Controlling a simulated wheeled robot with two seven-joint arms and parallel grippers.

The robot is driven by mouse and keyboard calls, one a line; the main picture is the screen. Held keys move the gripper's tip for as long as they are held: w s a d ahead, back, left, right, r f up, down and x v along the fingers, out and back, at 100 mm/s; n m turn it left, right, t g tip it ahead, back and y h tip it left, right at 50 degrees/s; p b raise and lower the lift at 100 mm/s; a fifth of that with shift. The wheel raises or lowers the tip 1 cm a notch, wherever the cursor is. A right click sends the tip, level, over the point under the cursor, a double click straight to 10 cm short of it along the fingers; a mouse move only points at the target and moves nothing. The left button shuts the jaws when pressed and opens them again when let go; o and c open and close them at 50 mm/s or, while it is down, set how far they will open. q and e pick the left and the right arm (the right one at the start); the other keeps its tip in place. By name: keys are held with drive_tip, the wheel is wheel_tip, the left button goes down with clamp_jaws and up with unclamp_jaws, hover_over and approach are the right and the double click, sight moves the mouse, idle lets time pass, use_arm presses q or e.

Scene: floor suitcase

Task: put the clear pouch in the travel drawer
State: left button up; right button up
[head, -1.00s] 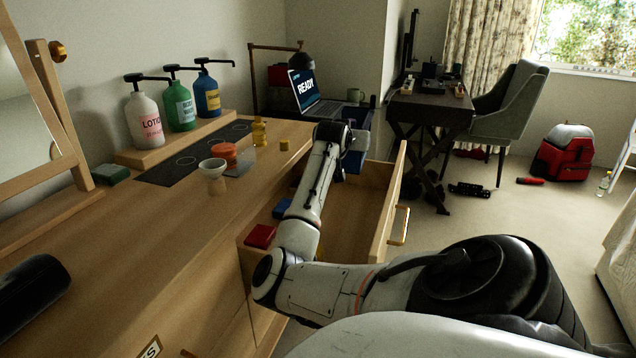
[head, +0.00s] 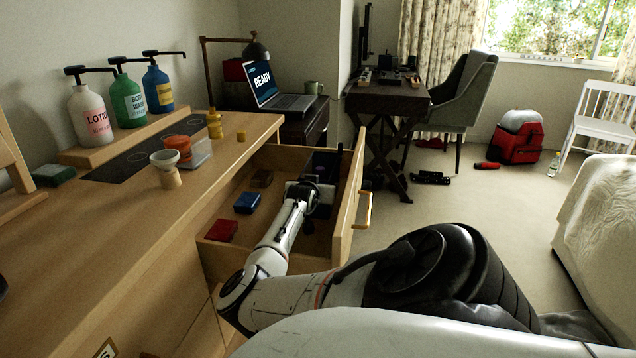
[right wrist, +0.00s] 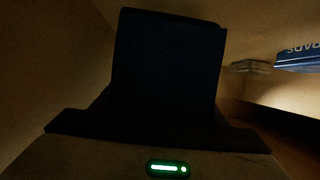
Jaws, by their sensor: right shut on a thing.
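A clear pouch-like item (head: 201,152) lies on the dresser top beside an orange tub (head: 178,146). The wooden drawer (head: 349,200) below is pulled open. My right arm reaches into it, with its gripper (head: 320,182) low at the far part of the drawer. The right gripper is shut on a dark blue block-like thing (right wrist: 168,70), which fills the middle of the right wrist view. In the head view the gripper's fingers are hard to make out. My left gripper is not in view.
The drawer's near middle floor is partly clear.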

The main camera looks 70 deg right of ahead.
wheel_tip(320, 180, down, 2)
drive_tip(key=shift+f, duration=0.1)
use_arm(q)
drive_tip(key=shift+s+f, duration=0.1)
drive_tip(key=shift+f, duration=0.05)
use_arm(e)
drive_tip(key=shift+f+b, duration=0.15)
drive_tip(key=shift+b, duration=0.25)
drive_tip(key=o, duration=1.1)
drive_tip(key=shift+r+p, duration=0.3)
drive_tip(key=shift+p, duration=0.05)
drive_tip(key=shift+a, duration=0.25)
use_arm(q)
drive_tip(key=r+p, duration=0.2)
drive_tip(key=p, duration=0.1)
use_arm(e)
drive_tip(key=v, duration=1.1)
drive_tip(key=shift+a+r, duration=0.15)
drive_tip(key=shift+a, duration=0.05)
